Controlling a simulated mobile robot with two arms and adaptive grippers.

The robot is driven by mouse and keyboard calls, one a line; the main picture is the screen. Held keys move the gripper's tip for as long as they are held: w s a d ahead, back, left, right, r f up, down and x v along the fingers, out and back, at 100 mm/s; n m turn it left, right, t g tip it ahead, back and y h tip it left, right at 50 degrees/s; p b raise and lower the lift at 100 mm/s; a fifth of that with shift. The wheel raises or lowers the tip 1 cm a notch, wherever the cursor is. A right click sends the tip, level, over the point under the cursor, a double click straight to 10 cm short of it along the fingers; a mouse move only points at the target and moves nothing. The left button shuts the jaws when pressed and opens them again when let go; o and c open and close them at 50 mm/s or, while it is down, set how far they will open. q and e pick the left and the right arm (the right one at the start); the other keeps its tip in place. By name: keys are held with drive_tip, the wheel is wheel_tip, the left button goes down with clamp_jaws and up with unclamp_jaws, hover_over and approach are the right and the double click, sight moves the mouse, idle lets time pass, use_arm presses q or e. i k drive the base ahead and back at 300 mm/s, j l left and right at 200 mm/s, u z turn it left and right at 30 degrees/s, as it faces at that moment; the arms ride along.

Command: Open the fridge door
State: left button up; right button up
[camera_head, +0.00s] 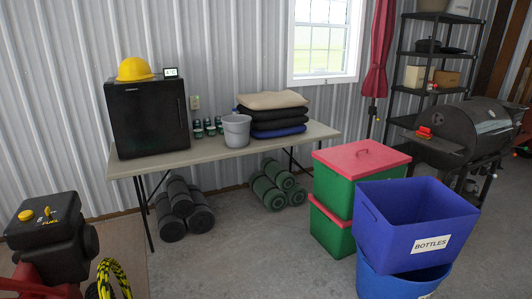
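A small black fridge (140,122) stands at the left end of a long folding table, against the metal wall. Its door faces me and looks shut. A thin vertical handle strip (180,111) shows near the right edge of the door. A yellow hard hat (135,70) and a small display (171,73) sit on top of the fridge. Neither of my grippers shows in the head view.
The table (225,148) also holds several small cans (209,127), a grey bucket (236,132) and folded cushions (273,100). A black fuel tank (45,237) stands at lower left. Red-green boxes (345,188) and a blue bin (388,225) stand right. Floor (245,255) between is clear.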

sight(148, 117)
drive_tip(key=i+u, duration=0.15)
drive_tip(key=i, duration=0.4)
drive_tip(key=i+j+u, duration=0.15)
drive_tip(key=i, duration=0.4)
drive_tip(key=i+l+u, duration=0.15)
drive_tip(key=i, duration=0.4)
drive_tip(key=i+l+u, duration=0.15)
drive_tip(key=i, duration=0.35)
drive_tip(key=i+l+u, duration=0.15)
drive_tip(key=i, duration=0.4)
